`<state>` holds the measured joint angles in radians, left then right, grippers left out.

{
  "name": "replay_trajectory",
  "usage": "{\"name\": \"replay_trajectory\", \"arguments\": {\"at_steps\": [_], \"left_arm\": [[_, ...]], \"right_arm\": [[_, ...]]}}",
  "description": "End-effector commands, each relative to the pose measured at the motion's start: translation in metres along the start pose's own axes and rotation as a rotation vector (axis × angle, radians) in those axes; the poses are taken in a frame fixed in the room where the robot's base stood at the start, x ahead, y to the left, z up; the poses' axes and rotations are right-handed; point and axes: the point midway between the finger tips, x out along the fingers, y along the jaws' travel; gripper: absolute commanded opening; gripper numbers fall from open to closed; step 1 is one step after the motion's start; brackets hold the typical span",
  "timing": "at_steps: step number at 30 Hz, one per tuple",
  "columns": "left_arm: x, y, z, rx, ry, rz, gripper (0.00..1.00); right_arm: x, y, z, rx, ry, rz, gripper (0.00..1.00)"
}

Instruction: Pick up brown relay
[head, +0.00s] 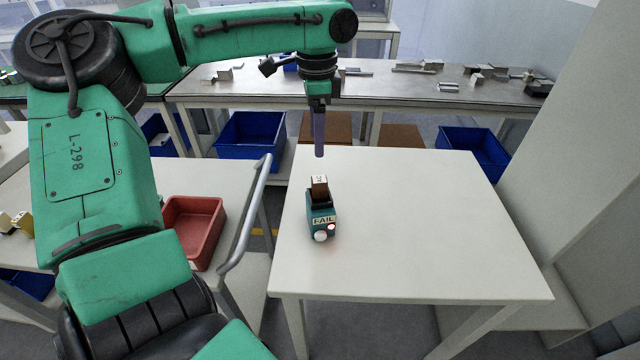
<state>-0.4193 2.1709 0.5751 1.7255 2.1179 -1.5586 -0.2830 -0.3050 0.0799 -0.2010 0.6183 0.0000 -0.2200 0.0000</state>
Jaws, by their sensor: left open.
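The brown relay (319,184) stands upright in the top of a small teal tester (321,212) on the white table. The tester has a FAIL label, a lit red light and a white round button on its front. My left gripper (319,152) points down above and slightly behind the relay, apart from it. It is open and empty, seen edge-on so that its fingers overlap. My right gripper is not in view.
The white table (430,220) is otherwise bare. A red bin (194,229) sits to the left beside a grey rail (248,215). Blue bins (472,152) stand behind, under a back bench (400,92) with metal parts. A pale panel rises at right.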

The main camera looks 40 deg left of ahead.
Motion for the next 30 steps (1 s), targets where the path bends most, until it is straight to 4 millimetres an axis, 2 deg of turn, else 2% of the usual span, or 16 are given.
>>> {"name": "replay_trajectory", "arguments": {"at_steps": [3, 6, 11, 18, 25, 26, 30], "left_arm": [[0.033, 0.001, 0.001, 0.001, -0.002, 0.004, 0.72], [0.056, 0.001, 0.000, 0.001, -0.002, 0.003, 0.72], [0.077, 0.001, -0.001, 0.000, -0.002, 0.002, 0.72], [0.120, 0.005, -0.004, 0.000, -0.002, 0.001, 0.72], [0.126, 0.005, -0.004, -0.001, 0.000, 0.000, 0.72], [0.126, 0.005, -0.004, 0.000, 0.000, 0.000, 0.69], [0.126, 0.005, -0.004, 0.000, 0.000, 0.000, 0.15]], "right_arm": [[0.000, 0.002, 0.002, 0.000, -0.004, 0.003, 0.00], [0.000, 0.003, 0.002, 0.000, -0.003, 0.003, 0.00], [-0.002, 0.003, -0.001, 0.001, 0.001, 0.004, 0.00], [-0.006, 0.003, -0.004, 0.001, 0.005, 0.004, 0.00], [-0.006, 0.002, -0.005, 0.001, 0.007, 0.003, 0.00], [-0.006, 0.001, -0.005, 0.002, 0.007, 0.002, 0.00], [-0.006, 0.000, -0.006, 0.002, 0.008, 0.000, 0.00]]}}
